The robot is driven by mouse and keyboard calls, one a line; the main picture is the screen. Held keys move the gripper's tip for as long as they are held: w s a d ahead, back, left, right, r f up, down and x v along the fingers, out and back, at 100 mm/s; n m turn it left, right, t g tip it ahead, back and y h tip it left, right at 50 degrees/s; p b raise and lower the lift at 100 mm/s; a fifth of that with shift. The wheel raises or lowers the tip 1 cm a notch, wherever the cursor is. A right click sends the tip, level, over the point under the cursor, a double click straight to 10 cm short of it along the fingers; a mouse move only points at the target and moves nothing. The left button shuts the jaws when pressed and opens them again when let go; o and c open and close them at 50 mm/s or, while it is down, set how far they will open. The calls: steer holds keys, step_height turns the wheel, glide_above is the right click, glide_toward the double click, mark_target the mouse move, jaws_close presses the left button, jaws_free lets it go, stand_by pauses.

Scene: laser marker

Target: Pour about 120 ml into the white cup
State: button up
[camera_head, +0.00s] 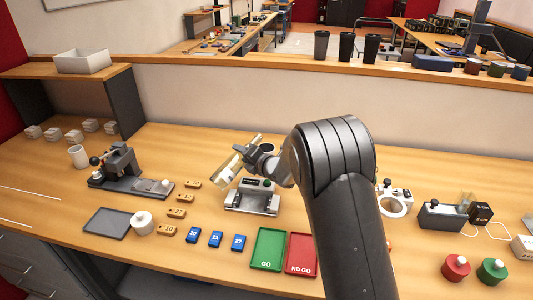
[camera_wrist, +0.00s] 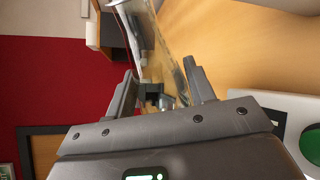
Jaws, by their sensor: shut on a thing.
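My gripper (camera_head: 250,150) is shut on a clear, tall vessel (camera_head: 236,166), held tilted above the middle of the bench. The vessel also shows between my two fingers in the wrist view (camera_wrist: 142,38); I cannot tell how much liquid it holds. A white cup-like cylinder (camera_head: 78,156) stands upright at the bench's left, well apart from my gripper. My gripper hangs over a grey-and-white device (camera_head: 252,199). The inside of the white cup is too small to read.
A black-and-grey clamp fixture (camera_head: 121,166) stands right of the white cup. A dark tray (camera_head: 107,221), a white round piece (camera_head: 142,223), wooden tags and blue tags lie in front. Green (camera_head: 267,248) and red (camera_head: 301,254) trays sit at the front edge.

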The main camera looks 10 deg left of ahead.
mark_target(245, 145)
steer(key=r+n, duration=0.2)
steer(key=w+r+t, duration=0.1)
steer(key=shift+d+n+h, duration=0.3)
steer(key=shift+d+n, duration=0.05)
steer(key=shift+n, duration=0.05)
steer(key=r, duration=0.1)
steer(key=r+n, duration=0.2)
steer(key=shift+w+d+b, duration=0.15)
steer(key=shift+w+b, duration=0.1)
steer(key=shift+b, duration=0.05)
steer(key=n, duration=0.1)
steer(key=r+n+t+b, duration=0.1)
steer(key=n, duration=0.1)
steer(key=shift+s, duration=0.2)
steer(key=shift+a+n+t+b, duration=0.2)
steer(key=shift+n+t+b, duration=0.35)
steer(key=shift+n, duration=1.05)
stand_by(1.0)
